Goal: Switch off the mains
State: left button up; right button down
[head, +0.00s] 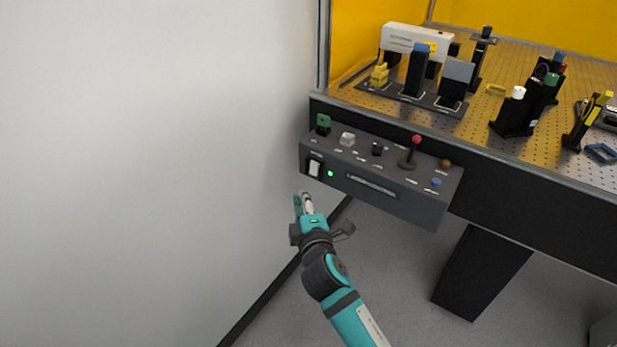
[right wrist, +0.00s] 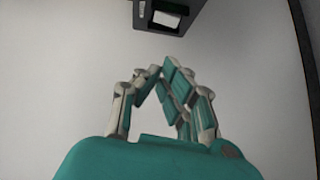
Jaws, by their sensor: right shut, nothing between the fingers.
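The mains switch (head: 315,167) is a white rocker in a black frame at the left end of the grey control box's front face. A small green light (head: 330,174) glows just right of it. In the right wrist view the white rocker (right wrist: 167,17) shows at the top, ahead of the fingers. My right gripper (head: 304,199) is shut and empty, just below and in front of the switch, apart from it. In the right wrist view my right gripper (right wrist: 163,68) has its fingertips together. My left gripper is not in view.
The control box (head: 405,203) carries a green knob (head: 323,121), a white knob (head: 347,139), a black knob (head: 377,148) and a red-topped lever (head: 412,150). Behind it is a perforated optical table (head: 490,113) with instruments. A white wall (head: 150,150) stands close on the left.

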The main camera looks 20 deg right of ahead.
aim_at(314, 168)
jog(key=w+d, duration=0.1)
jog(key=w, duration=0.2)
jog(key=w+d+f, duration=0.1)
jog(key=w, duration=0.2)
jog(key=w+d, duration=0.2)
jog(key=w, duration=0.1)
jog(key=shift+f, duration=0.2)
jog(key=shift+w+d+f, duration=0.2)
jog(key=shift+d+f, duration=0.05)
